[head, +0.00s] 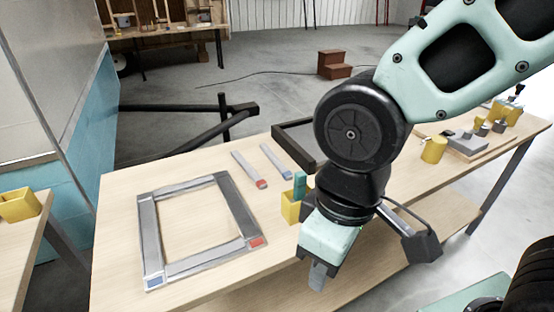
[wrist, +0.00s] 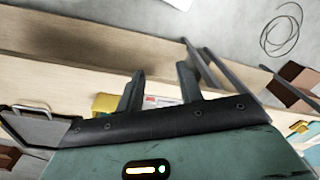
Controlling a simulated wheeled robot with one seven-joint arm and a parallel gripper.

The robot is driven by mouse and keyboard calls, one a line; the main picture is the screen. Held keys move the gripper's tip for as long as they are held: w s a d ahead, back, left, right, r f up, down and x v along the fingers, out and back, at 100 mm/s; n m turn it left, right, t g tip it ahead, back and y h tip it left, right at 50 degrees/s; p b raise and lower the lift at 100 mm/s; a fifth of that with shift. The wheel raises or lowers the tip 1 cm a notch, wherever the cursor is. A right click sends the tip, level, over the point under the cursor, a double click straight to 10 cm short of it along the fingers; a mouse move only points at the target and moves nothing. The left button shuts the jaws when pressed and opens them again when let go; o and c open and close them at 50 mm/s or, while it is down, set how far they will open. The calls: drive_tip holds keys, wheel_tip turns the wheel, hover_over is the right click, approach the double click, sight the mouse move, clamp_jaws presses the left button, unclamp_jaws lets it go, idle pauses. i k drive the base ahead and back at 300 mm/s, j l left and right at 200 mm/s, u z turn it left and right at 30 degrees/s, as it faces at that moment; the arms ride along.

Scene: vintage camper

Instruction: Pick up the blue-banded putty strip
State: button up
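The blue-banded putty strip (head: 276,161) is a thin grey strip with a blue end. It lies on the wooden table (head: 122,205), left of the dark tray, beside a similar strip with a red end (head: 249,169). My gripper (head: 317,276) hangs over the front edge of the table, right of and nearer than both strips. In the wrist view, my gripper's two fingers (wrist: 160,80) stand apart with nothing held. A small patch with red and pale colours shows beyond the fingers, too small to tell which strip it is.
A grey square frame (head: 149,232) with blue and red corner pieces lies on the table's left part. A yellow holder (head: 290,207) with a teal block stands beside my arm. A dark-rimmed tray (head: 289,146) is behind. Yellow and grey parts (head: 467,142) stand at right.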

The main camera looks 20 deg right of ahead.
sight(280, 166)
drive_tip(key=i+j+u, duration=0.2)
drive_tip(key=u, duration=0.2)
drive_tip(key=i+j+u, duration=0.1)
drive_tip(key=i+u, duration=0.3)
drive_tip(key=k, duration=0.05)
